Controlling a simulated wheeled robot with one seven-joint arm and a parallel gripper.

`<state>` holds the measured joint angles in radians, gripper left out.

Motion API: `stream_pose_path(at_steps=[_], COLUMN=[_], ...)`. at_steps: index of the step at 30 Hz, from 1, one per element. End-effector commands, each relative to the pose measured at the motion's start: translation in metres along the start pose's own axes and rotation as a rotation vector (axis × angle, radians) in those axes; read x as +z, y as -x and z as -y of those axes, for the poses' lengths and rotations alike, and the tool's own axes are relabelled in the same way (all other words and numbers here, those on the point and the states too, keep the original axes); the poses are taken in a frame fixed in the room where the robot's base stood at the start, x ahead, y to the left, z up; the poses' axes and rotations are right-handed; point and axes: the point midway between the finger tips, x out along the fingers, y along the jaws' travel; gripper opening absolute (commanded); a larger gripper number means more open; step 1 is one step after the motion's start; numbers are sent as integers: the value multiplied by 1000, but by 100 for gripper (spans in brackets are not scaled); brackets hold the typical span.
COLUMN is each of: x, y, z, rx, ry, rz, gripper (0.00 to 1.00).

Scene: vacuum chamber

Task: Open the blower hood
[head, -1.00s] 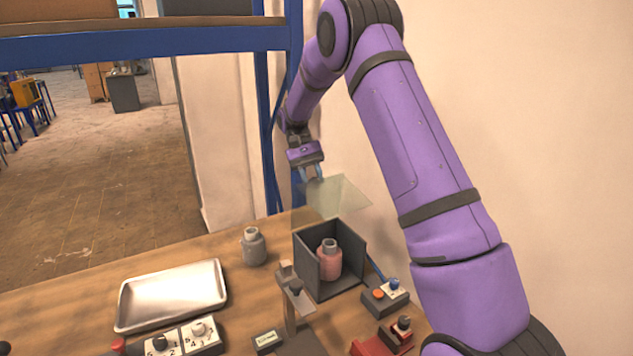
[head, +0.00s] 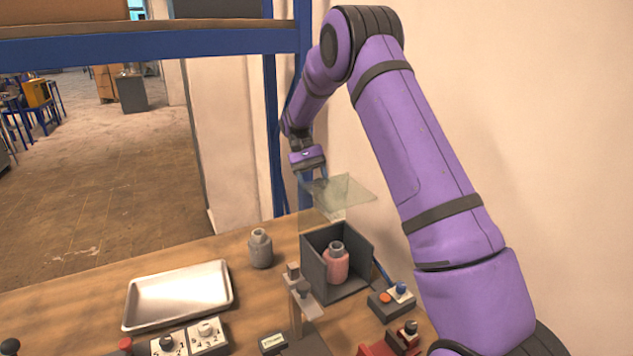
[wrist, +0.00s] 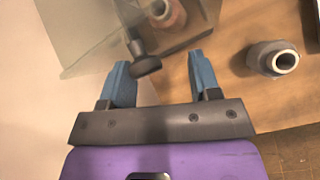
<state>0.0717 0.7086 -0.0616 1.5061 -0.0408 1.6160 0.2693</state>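The blower hood (head: 350,190) is a clear, greenish panelled cover. It stands raised and tilted above a dark grey open-topped box (head: 318,265). A pink bottle (head: 336,265) stands in the box. In the wrist view the hood (wrist: 85,30) fills the upper left, with a black knob handle (wrist: 146,64) showing just beyond my fingertips. My gripper (head: 313,178) is at the hood's left side in the head view. In the wrist view my gripper (wrist: 162,72) has its blue fingers apart, with nothing clamped between them. Whether a finger touches the hood or knob I cannot tell.
A grey bottle (head: 260,250) stands left of the box, and a metal tray (head: 178,296) lies further left. A small control box with buttons (head: 391,301) is at the right. A post with a bracket (head: 297,300) stands in front. A blue shelf frame (head: 150,43) rises behind.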

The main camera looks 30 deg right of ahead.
Motion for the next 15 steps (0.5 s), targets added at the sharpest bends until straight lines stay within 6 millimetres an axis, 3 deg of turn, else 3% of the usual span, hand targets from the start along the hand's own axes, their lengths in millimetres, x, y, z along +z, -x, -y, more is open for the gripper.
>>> stream_pose_path(at_steps=[8, 15], x=[0, -1], y=[4, 35], z=[-3, -3], rx=[0, 0], ry=[-5, -5], rz=[-2, -5], gripper=[57, 57])
